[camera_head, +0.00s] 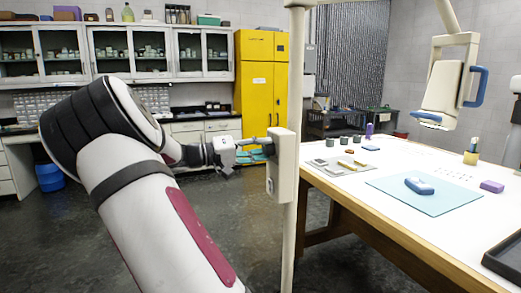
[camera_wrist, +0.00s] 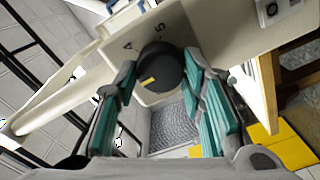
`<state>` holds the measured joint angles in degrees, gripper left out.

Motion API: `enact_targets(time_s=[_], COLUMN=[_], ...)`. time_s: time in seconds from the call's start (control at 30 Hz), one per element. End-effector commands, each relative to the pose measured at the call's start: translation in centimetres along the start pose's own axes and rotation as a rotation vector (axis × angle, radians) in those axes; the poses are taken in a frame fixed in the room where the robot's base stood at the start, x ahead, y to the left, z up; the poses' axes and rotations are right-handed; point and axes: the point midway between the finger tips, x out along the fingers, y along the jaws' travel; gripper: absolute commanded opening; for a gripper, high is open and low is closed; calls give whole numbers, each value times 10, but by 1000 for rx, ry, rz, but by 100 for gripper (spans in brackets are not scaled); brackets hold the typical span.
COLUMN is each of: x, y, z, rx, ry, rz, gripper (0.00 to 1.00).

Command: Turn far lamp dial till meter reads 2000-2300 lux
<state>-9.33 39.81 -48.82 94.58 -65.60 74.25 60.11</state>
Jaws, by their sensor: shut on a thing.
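A cream control box (camera_head: 287,165) is fixed to the lamp's upright pole. Its round dark dial (camera_wrist: 162,68) faces my gripper and has a yellow mark on its face; the dial also shows at the box's left side in the head view (camera_head: 269,148). My gripper (camera_wrist: 160,75) is shut on the dial, one teal-padded finger on each side. Printed marks sit by the dial, partly hidden. The lamp head (camera_head: 442,88) with blue handles hangs over the table. A small blue and white device (camera_head: 419,186), possibly the meter, lies on a light blue mat (camera_head: 448,204); no reading is legible.
The white table (camera_head: 345,195) stands right of the pole (camera_head: 296,90). It bears a grey tray (camera_head: 340,167), a purple block (camera_head: 491,187), a pen cup (camera_head: 471,156) and a black tray (camera_head: 506,257). A yellow cabinet (camera_head: 262,80) stands behind. Open floor lies left of the pole.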

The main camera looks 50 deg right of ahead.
Motion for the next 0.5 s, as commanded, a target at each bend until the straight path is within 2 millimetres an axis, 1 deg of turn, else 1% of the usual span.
enact_targets(time_s=[0.03,0.1,0.37,0.5], x=[0,0,0,-6], y=[-1,-1,0,-1], z=[1,1,1,0], rx=[-2,-2,-1,-1], ry=[-3,-2,-1,1], rz=[-1,-1,-1,-1], gripper=[43,57,57,57])
